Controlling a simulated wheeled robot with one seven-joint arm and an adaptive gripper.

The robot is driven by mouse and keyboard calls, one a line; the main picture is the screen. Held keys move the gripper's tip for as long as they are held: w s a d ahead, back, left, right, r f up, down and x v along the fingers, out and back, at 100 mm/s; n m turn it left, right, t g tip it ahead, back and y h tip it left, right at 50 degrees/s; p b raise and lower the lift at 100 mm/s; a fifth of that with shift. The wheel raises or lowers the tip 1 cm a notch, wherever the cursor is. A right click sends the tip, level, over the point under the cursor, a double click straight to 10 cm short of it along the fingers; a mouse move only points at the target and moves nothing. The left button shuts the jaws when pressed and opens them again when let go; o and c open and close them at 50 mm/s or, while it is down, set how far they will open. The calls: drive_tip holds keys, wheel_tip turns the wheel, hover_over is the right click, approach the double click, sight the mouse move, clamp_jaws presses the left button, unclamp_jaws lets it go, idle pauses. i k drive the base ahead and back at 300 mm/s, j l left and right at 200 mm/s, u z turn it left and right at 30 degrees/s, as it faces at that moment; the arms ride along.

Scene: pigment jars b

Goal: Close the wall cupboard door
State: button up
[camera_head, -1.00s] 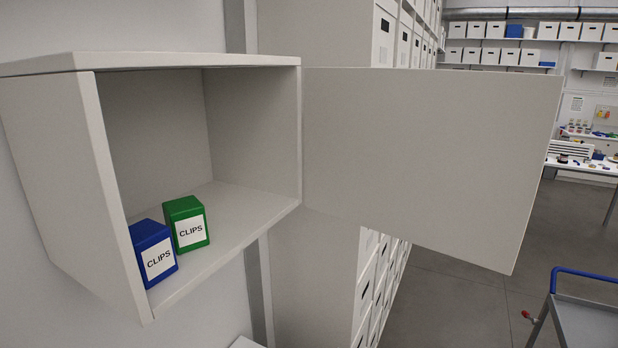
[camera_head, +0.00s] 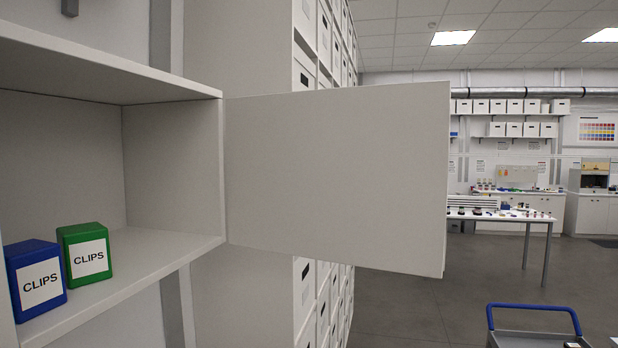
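The wall cupboard (camera_head: 172,86) is at the left of the head view, with its front open. Its white door (camera_head: 335,175) stands wide open, hinged at the cupboard's right edge and reaching out to the right. Inside, on the cupboard floor, a blue box labelled CLIPS (camera_head: 22,262) stands beside a green box labelled CLIPS (camera_head: 68,243). The cupboard's left side is mostly cut off by the picture's edge. My gripper is not in view, and nothing is seen touching the door.
Tall shelving with white boxes (camera_head: 304,80) stands behind the door. A cart with a blue handle (camera_head: 533,307) is at the lower right. A table (camera_head: 515,217) with small items stands farther back. Grey floor (camera_head: 400,312) is open between them.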

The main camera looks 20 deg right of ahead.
sight(358, 176)
drive_tip(key=l+u, duration=0.1)
drive_tip(key=u, duration=0.3)
drive_tip(key=i+l+u, duration=0.1)
drive_tip(key=u, duration=0.3)
drive_tip(key=l+u, duration=0.1)
drive_tip(key=u, duration=0.3)
drive_tip(key=l+u, duration=0.15)
drive_tip(key=u, duration=0.25)
drive_tip(key=l+u, duration=0.15)
drive_tip(key=u, duration=0.25)
drive_tip(key=l+u, duration=0.15)
drive_tip(key=l, duration=0.25)
drive_tip(key=k+l+u, duration=0.15)
drive_tip(key=l, duration=0.2)
drive_tip(key=l+u, duration=0.2)
drive_tip(key=l, duration=0.2)
drive_tip(key=k+l+u, duration=0.15)
drive_tip(key=l, duration=0.2)
drive_tip(key=k+l+u, duration=0.15)
drive_tip(key=l, duration=0.2)
drive_tip(key=k+l+u, duration=0.15)
drive_tip(key=l, duration=0.15)
drive_tip(key=k+l, duration=0.1)
drive_tip(key=l, duration=0.15)
drive_tip(key=k+l, duration=0.1)
drive_tip(key=l, duration=0.15)
